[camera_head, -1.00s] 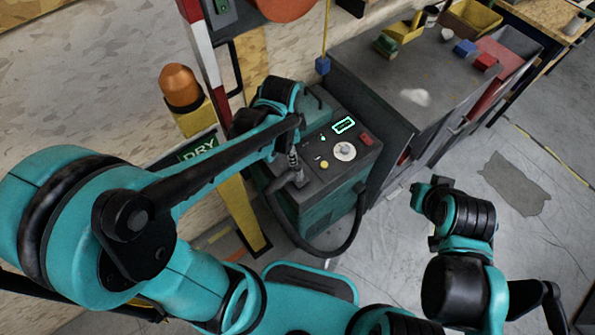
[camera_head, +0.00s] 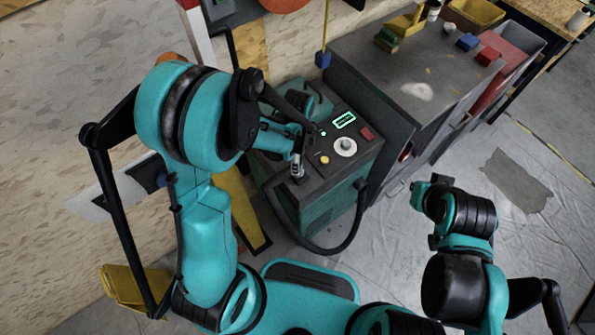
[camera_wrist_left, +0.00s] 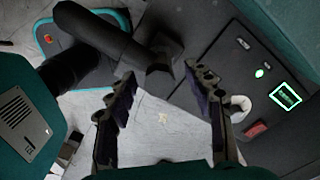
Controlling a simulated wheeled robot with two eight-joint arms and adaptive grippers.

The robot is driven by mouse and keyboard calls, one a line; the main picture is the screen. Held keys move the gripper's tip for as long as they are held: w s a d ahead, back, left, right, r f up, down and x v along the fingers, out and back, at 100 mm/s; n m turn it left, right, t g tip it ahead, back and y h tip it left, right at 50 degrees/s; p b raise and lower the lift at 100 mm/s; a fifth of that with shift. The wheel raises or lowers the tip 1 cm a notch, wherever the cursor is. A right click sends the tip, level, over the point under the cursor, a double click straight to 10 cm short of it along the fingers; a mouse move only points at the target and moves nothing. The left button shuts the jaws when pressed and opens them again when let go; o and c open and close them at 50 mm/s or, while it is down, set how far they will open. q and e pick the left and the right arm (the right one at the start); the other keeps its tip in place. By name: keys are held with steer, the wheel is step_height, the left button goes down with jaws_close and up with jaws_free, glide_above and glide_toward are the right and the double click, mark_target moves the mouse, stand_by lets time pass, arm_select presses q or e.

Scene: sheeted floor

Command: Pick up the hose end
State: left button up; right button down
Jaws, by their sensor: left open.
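The black hose (camera_head: 345,238) loops down from the right side of the dark machine (camera_head: 335,165) and back up its front. In the left wrist view a thick black part with a blunt end, probably the hose end (camera_wrist_left: 158,78), lies between the fingertips, with a gap to each finger. My left gripper (camera_wrist_left: 162,88) is open and empty. In the head view my left gripper (camera_head: 298,162) is over the machine's near left top edge, largely hidden by its arm. My right gripper (camera_head: 428,188) is at the right, far from the hose; its jaws are unclear.
The machine top has a lit green display (camera_head: 344,121), a white knob (camera_head: 345,147) and a red button (camera_head: 366,133). A grey cabinet (camera_head: 400,75) stands behind. A yellow post (camera_head: 243,212) is left of the machine.

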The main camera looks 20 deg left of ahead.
arm_select(q)
steer(key=shift+c, duration=1.1)
jaws_close()
steer(key=shift+r+p, duration=0.3)
steer(key=shift+r, duration=0.1)
steer(key=r+p, duration=0.1)
steer(key=r, duration=0.3)
steer(key=shift+s+d+p, duration=0.1)
steer(key=shift+d+p, duration=0.3)
steer(key=s+d+r+p, duration=0.2)
steer(key=d+r, duration=0.4)
steer(key=d, duration=0.4)
steer(key=shift+s+d, duration=0.25)
steer(key=shift+s, duration=0.15)
